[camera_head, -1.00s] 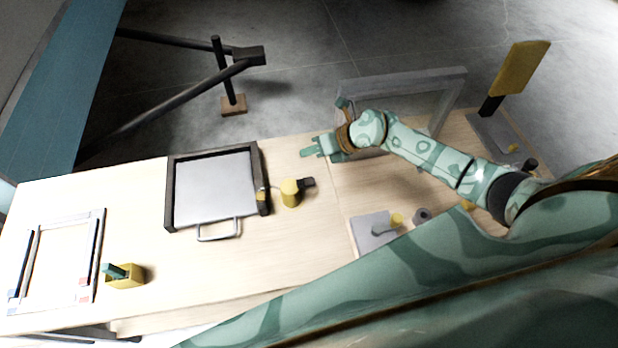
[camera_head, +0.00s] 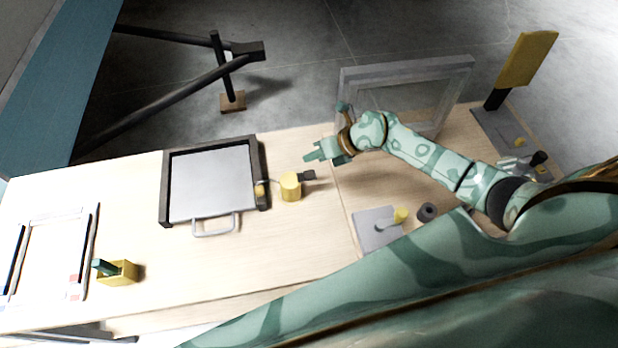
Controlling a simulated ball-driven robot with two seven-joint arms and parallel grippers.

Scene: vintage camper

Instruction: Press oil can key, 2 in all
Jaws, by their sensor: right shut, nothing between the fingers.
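A small yellow cylinder (camera_head: 290,188) stands on the wooden worktop; it looks like the oil can. A short dark piece (camera_head: 307,175), perhaps its key, sticks out at its upper right. My right gripper (camera_head: 313,156) is shut and empty, a little beyond the cylinder and the dark piece in the picture. Its fingers point left and appear apart from both. I cannot tell its height above the top. My left gripper is not in view.
A dark-framed tray (camera_head: 165,190) with a handle lies left of the cylinder. A yellow box (camera_head: 120,274) stands front left. A grey plate (camera_head: 372,236) with a yellow knob and a grey upright frame (camera_head: 405,70) are on the right. Bare worktop lies in front of the cylinder.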

